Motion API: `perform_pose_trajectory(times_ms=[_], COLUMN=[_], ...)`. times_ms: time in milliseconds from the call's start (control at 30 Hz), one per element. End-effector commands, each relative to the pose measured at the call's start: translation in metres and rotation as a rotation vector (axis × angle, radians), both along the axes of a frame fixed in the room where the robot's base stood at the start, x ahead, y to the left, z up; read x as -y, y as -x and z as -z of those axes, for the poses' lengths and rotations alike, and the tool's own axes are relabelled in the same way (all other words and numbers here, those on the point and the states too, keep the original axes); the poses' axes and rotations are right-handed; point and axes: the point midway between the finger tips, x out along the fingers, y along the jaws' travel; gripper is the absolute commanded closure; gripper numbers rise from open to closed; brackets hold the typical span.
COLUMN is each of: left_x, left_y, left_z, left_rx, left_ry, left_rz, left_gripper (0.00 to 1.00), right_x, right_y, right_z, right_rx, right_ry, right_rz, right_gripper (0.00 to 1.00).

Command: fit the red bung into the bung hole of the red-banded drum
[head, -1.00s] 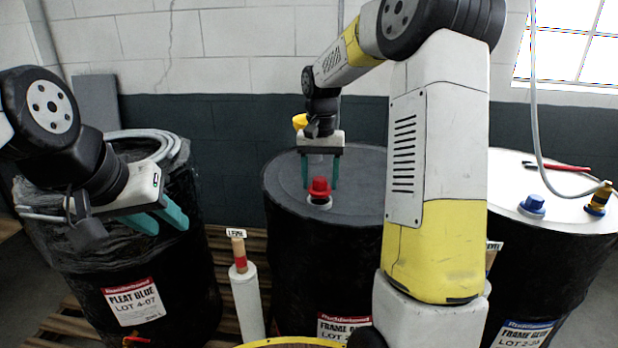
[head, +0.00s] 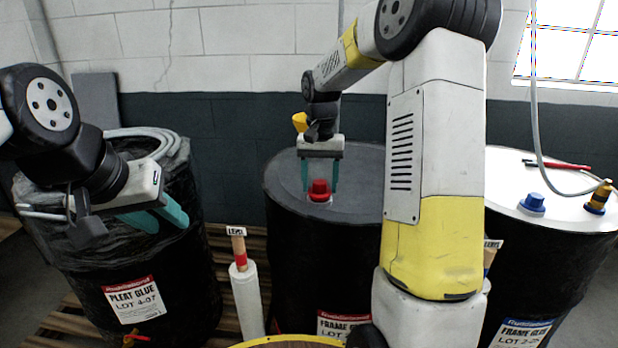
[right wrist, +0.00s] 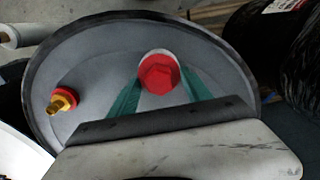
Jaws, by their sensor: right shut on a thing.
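The red bung (head: 319,189) is at the white-rimmed bung hole of the middle black drum (head: 285,185), whose label (head: 343,325) has a red band. It looks upright and sits low, with only a little of the white rim showing below it. My right gripper (head: 320,187) points down and is shut on the bung, with one teal finger on each side. The right wrist view shows the bung (right wrist: 159,75) between the fingertips, over the hole. How deep it sits is hidden. My left gripper (head: 160,219) is open and empty at the left drum.
The left drum (head: 175,290) has plastic wrap and a grey hose (head: 150,135) on top. The right drum (head: 510,225) carries a blue bung (head: 533,203), a brass fitting (head: 599,197) and a red-handled tool (head: 556,164). A brass fitting with red base (right wrist: 62,101) stands on the middle drum.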

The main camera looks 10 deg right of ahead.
Motion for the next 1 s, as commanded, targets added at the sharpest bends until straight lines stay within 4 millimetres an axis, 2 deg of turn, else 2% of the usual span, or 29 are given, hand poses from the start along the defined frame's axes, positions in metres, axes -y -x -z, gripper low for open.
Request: perform_pose_trajectory(times_ms=[500, 533, 633, 667, 1000], left_x=[0.0, 0.0, 0.0, 0.0, 0.0], left_y=[0.0, 0.0, 0.0, 0.0, 0.0], left_z=[0.0, 0.0, 0.0, 0.0, 0.0], left_rx=[0.0, 0.0, 0.0, 0.0, 0.0], left_ry=[0.0, 0.0, 0.0, 0.0, 0.0], left_rz=[0.0, 0.0, 0.0, 0.0, 0.0], left_gripper=[0.64, 0.64, 0.64, 0.64, 0.64], right_x=[0.0, 0.0, 0.0, 0.0, 0.0], right_y=[0.0, 0.0, 0.0, 0.0, 0.0], right_z=[0.013, 0.014, 0.013, 0.013, 0.011], right_rx=[-0.001, -0.001, 0.0, -0.001, 0.001], right_ry=[0.0, 0.0, 0.0, 0.0, 0.0], right_rz=[0.0, 0.0, 0.0, 0.0, 0.0], right_gripper=[0.83, 0.41, 0.21, 0.18, 0.18])
